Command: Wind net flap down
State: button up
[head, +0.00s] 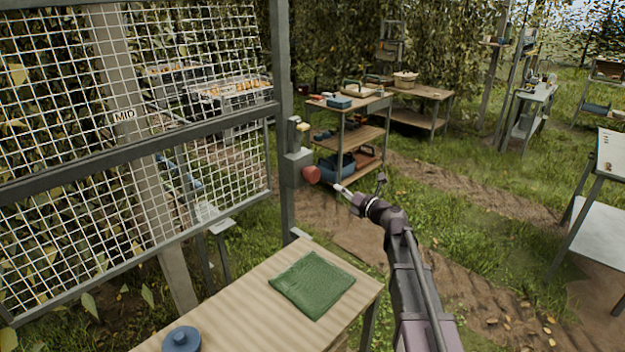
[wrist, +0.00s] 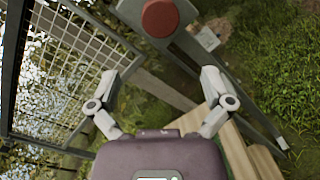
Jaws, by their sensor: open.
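The white wire net (head: 190,50) hangs in a dark grey frame at the left, with a thick bar across it and a "MID" label (head: 123,115). A lower net panel (head: 130,225) shows below the bar; I cannot tell which part is the flap. A grey winder box (head: 295,166) with a red round knob (head: 311,174) sits on the frame's right post. My gripper (head: 339,187) is open and empty, just right of the knob. In the wrist view the knob (wrist: 160,18) lies ahead of the spread fingers (wrist: 159,85), apart from them.
A wooden table (head: 235,305) stands in front below, with a green cloth (head: 312,284) and a blue round lidded object (head: 181,340). Shelved workbenches (head: 350,130) stand behind. A pale table (head: 606,200) is at the right.

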aim_at(315, 176)
dwell(0.4)
jog(key=x, duration=1.3)
jog(key=shift+w+a, duration=0.3)
jog(key=c, duration=0.9)
